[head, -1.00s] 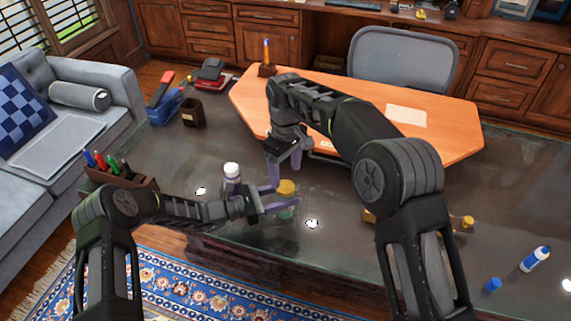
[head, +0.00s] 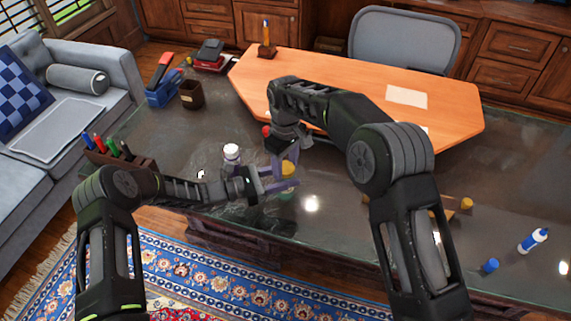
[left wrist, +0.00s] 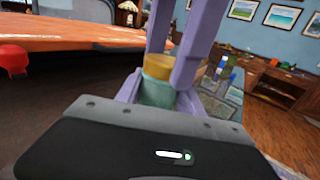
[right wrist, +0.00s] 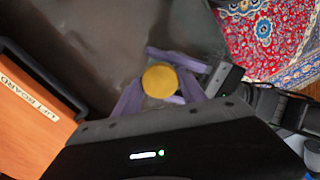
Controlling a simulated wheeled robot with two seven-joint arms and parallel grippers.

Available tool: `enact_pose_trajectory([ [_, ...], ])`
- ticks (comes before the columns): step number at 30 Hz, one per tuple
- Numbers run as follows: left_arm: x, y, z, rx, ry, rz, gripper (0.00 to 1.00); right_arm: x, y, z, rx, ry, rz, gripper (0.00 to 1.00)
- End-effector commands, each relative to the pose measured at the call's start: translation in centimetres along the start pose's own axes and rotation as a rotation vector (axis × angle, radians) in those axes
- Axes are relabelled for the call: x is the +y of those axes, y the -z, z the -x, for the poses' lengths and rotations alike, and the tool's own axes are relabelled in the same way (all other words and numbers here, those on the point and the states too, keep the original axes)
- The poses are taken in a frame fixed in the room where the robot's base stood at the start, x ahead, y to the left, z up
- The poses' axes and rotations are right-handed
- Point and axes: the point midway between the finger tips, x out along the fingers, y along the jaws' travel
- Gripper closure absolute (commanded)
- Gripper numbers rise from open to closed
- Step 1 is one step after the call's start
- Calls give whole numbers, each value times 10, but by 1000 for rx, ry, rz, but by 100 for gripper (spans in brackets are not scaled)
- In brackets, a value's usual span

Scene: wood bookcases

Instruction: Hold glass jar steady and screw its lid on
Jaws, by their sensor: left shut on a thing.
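The glass jar is teal and stands on the dark desk; in the left wrist view its body (left wrist: 157,92) shows between my left gripper's purple fingers. Its yellow lid (head: 288,168) sits on top and shows round from above in the right wrist view (right wrist: 160,81). My left gripper (head: 284,186) is shut on the jar from the side. My right gripper (right wrist: 160,88) points down over the jar, with a finger on either side of the lid and what look like small gaps. Whether the lid is threaded on cannot be seen.
A white-capped bottle (head: 231,153) stands left of the jar, close to my left forearm. A red-topped thing (head: 266,130) is near my right wrist. A pen holder (head: 120,158) is at left; a blue-capped bottle (head: 533,240) lies at right. The orange desktop (head: 340,85) is behind.

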Motion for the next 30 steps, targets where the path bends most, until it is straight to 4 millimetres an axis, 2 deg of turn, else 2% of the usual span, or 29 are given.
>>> enact_pose_trajectory([
  [2, 0, 0, 0, 0, 0, 0, 100, 0, 0, 0, 0, -1, 0, 60],
  [16, 0, 0, 0, 0, 0, 0, 100, 0, 0, 0, 1, -1, 0, 99],
  [22, 0, 0, 0, 0, 1, 0, 100, 1, 0, 0, 1, -1, 0, 100],
  [23, 0, 0, 0, 0, 1, 0, 100, 1, 0, 0, 1, -1, 0, 50],
  [30, 0, 0, 0, 0, 1, 0, 100, 0, 0, 0, 1, -1, 0, 31],
])
